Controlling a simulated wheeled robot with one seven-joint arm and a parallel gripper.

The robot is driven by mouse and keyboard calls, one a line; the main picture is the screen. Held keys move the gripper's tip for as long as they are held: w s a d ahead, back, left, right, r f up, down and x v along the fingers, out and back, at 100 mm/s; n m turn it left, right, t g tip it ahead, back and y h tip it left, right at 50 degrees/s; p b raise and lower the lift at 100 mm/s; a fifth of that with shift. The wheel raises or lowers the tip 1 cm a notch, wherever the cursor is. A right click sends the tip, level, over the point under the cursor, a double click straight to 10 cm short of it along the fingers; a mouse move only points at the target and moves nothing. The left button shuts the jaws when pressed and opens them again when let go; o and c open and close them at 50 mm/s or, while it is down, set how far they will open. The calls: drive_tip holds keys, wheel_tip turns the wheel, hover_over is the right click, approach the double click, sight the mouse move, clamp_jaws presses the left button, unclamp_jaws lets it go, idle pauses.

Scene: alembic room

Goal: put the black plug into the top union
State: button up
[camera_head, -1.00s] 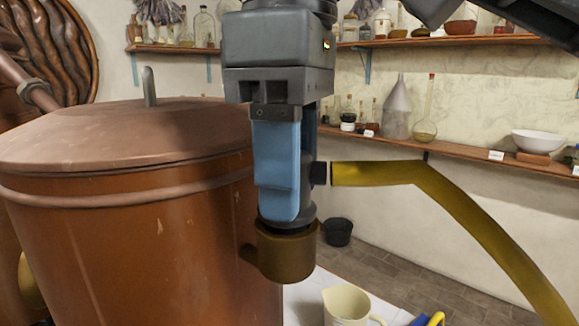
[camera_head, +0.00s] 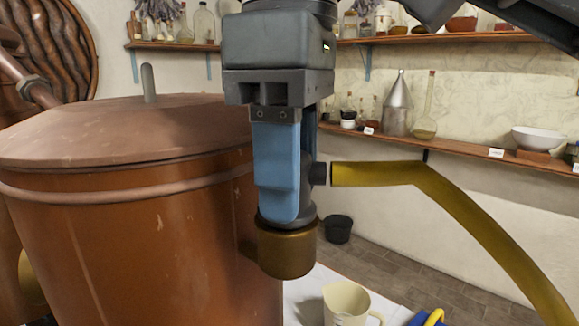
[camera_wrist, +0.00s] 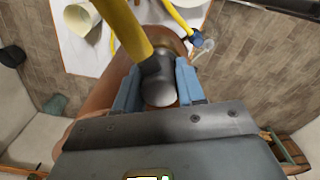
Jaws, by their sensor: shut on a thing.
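My gripper (camera_head: 287,215) points down with its blue fingers shut on the black plug (camera_head: 307,205), a dark grey elbow-shaped piece with a stub to the right. In the wrist view the plug (camera_wrist: 160,82) sits between the two blue fingers. A yellow hose (camera_head: 385,173) runs from the stub. The brass union (camera_head: 287,254) stands upright at the right side of the copper vessel (camera_head: 130,240), directly below the fingers. The plug's lower end meets the union's mouth; how deep it sits is hidden by the fingers and rim.
The copper vessel fills the left, close to my gripper. A white table with a cream jug (camera_head: 346,303) and a blue and yellow item (camera_head: 432,318) is below. Shelves (camera_head: 470,152) with glassware line the wall. A black bucket (camera_head: 338,229) stands on the floor.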

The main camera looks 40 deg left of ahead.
drive_tip(key=shift+f, duration=0.2)
drive_tip(key=o, duration=1.2)
drive_tip(key=shift+c, duration=0.2)
drive_tip(key=shift+r, duration=0.2)
drive_tip(key=shift+r, duration=3.3)
